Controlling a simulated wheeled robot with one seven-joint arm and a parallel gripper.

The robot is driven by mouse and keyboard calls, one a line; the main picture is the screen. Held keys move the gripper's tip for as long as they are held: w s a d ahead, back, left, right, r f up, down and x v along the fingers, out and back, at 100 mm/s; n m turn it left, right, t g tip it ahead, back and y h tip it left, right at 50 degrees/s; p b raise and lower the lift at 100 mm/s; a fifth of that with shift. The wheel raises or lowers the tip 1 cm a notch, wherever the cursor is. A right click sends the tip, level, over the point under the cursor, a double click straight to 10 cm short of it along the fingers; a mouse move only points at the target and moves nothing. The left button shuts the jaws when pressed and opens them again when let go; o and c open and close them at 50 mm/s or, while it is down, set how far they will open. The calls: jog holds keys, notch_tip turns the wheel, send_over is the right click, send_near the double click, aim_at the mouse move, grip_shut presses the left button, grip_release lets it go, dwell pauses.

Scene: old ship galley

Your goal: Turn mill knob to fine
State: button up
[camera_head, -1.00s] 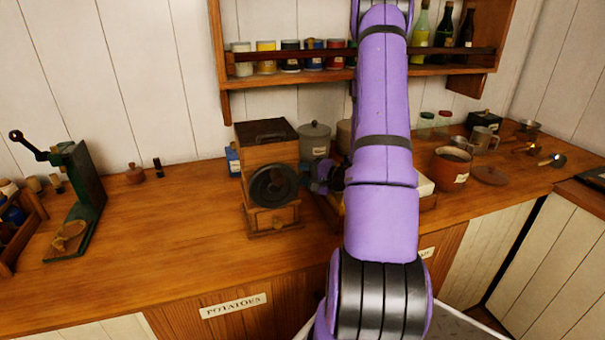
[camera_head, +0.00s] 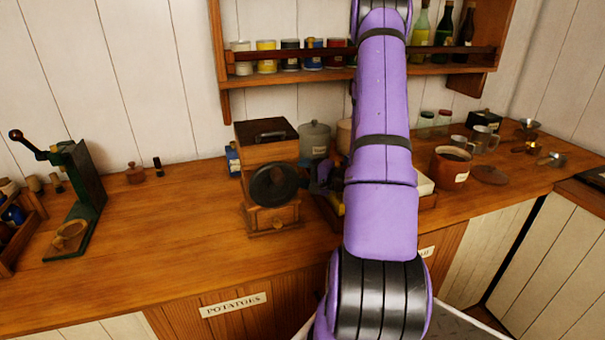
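The mill (camera_head: 258,153) is a wooden box with a dark top and a small drawer (camera_head: 272,217) at its base, standing on the counter left of my arm. Its round black knob (camera_head: 273,185) is on the front face. My gripper (camera_head: 318,177) is dark and small in the picture, just right of the knob, partly hidden behind my purple arm. I cannot make out its fingers, whether they touch the knob, or any setting marks.
The wooden counter (camera_head: 165,230) is clear left of the mill. A green press (camera_head: 85,195) stands further left. A grey canister (camera_head: 314,140) is behind the mill. A brown pot (camera_head: 451,167) stands right of my arm. A shelf of jars (camera_head: 289,56) hangs above.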

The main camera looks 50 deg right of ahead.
jog(key=v, duration=1)
jog(key=shift+s, duration=0.4)
jog(key=shift+d, duration=0.1)
